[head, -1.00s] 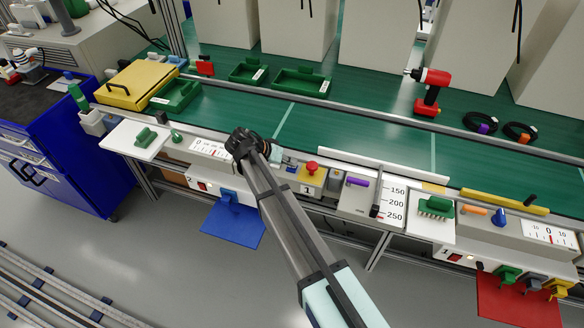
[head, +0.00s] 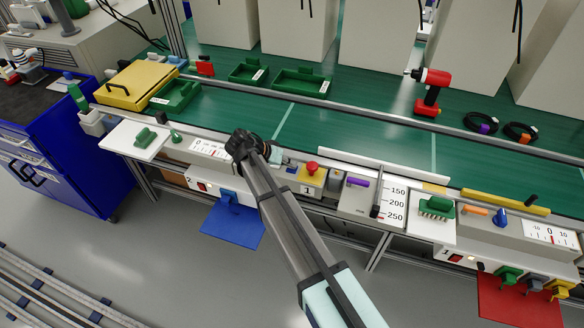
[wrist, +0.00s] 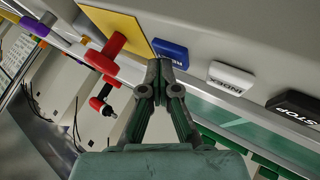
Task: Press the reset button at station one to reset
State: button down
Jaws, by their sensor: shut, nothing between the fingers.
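In the wrist view my gripper (wrist: 160,66) has its fingertips together with nothing between them. The tips are at the near edge of a blue button (wrist: 171,50) with blurred white lettering. I cannot tell whether they touch it. A white INDEX button (wrist: 231,78) and a black STOP button (wrist: 297,107) stand to its right on the same grey panel. My gripper's end (head: 276,156) is just left of that plate; my wrist hides most of the buttons there.
A red mushroom button (head: 312,168) stands on the yellow plate, and also shows left of my fingertips (wrist: 105,54). A purple handle (head: 357,182) and a scale panel (head: 395,203) are to the right. The green conveyor (head: 330,125) runs behind, with a rail along its front.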

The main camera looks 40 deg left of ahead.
aim_at(290, 169)
jog(key=shift+r, duration=0.8)
jog(key=shift+r+p, duration=0.95)
jog(key=shift+r, duration=1.55)
